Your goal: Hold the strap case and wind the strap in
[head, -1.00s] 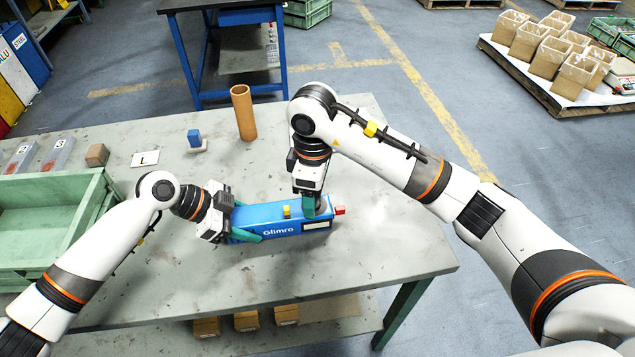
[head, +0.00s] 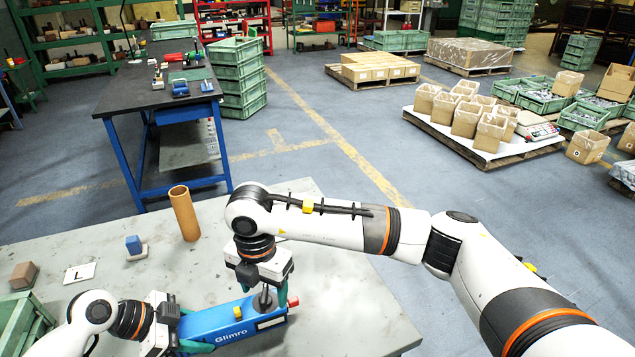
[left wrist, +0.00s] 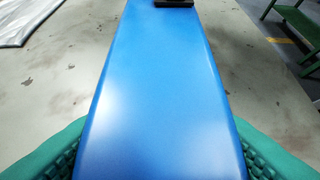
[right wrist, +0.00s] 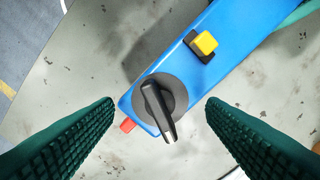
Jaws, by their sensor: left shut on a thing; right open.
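The strap case is a long blue box (head: 222,322) marked "Glimro", low over the grey table. My left gripper (head: 198,334) is shut across its left end. In the left wrist view the green fingers flank the blue case (left wrist: 155,90). The case has a yellow button (right wrist: 204,43), a black winding knob with a bar handle (right wrist: 160,105) and a red tab (right wrist: 127,125) at its far end. My right gripper (right wrist: 160,102) is open above the knob, one finger on each side, apart from it. I cannot tell whether the red tab is the strap's end.
On the table (head: 330,290) stand a brown tube (head: 184,213), a small blue block on a pale base (head: 135,246), a brown block (head: 23,276) and a card marked L (head: 80,273). A green crate (head: 20,325) is at the left. The table is clear right of the case.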

